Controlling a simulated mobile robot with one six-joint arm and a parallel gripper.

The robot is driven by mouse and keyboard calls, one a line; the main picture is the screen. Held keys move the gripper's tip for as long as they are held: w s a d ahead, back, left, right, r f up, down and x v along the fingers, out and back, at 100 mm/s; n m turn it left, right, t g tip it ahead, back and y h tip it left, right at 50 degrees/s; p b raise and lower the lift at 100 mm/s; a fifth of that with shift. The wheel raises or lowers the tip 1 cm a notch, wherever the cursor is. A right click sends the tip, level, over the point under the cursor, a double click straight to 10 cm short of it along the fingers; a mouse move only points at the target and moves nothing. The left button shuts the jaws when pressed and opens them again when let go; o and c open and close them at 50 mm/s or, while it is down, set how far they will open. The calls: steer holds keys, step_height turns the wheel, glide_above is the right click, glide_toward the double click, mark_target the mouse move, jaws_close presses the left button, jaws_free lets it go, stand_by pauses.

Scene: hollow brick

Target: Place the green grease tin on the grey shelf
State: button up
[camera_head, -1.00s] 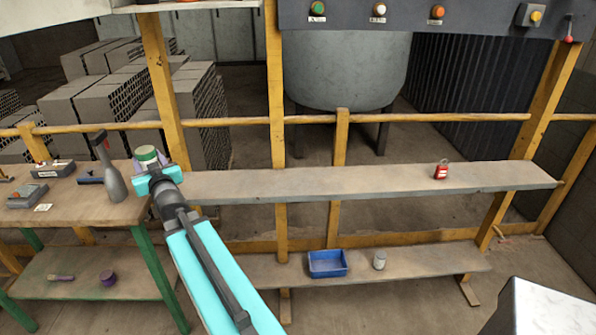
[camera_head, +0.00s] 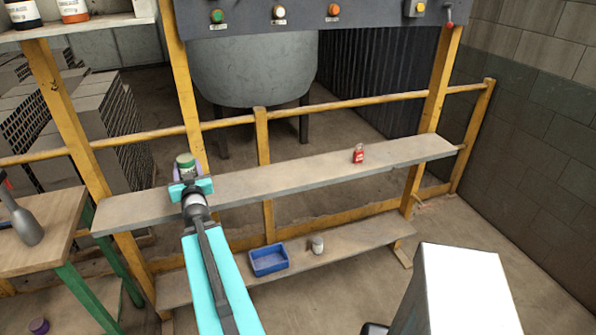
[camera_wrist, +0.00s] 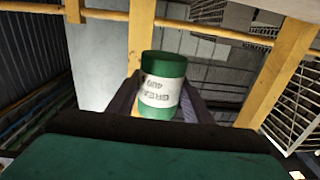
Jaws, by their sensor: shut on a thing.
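The green grease tin (camera_head: 186,163) has a green lid and a pale label band with printed letters. It also shows upright between the jaws in the wrist view (camera_wrist: 163,85). My gripper (camera_head: 188,179) is shut on the tin and holds it over the left part of the upper grey shelf (camera_head: 265,180). I cannot tell how far the tin is above the shelf. The arm hides part of the shelf just below and in front of the gripper.
A red padlock-like item (camera_head: 358,154) stands on the right part of the upper shelf. The lower shelf (camera_head: 350,238) holds a blue tray (camera_head: 268,260) and a small grey tin (camera_head: 317,245). A yellow rail (camera_head: 330,104) and posts stand behind.

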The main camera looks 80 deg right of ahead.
steer(key=s+d+f+m+g+h+p, duration=0.1)
steer(key=s+d+m+g, duration=0.1)
steer(key=s, duration=0.9)
steer(key=s+d+f+m+g+h+p, duration=0.1)
steer(key=s+d+g, duration=0.3)
steer(key=s, duration=0.7)
steer(key=s+d+f+m+g+h+p, duration=0.1)
steer(key=s+d, duration=0.4)
steer(key=s, duration=0.6)
steer(key=shift+d+f+m+g+p, duration=0.35)
steer(key=shift+f+m+g+p, duration=0.2)
steer(key=shift+f+m+g, duration=0.3)
steer(key=shift+w, duration=0.25)
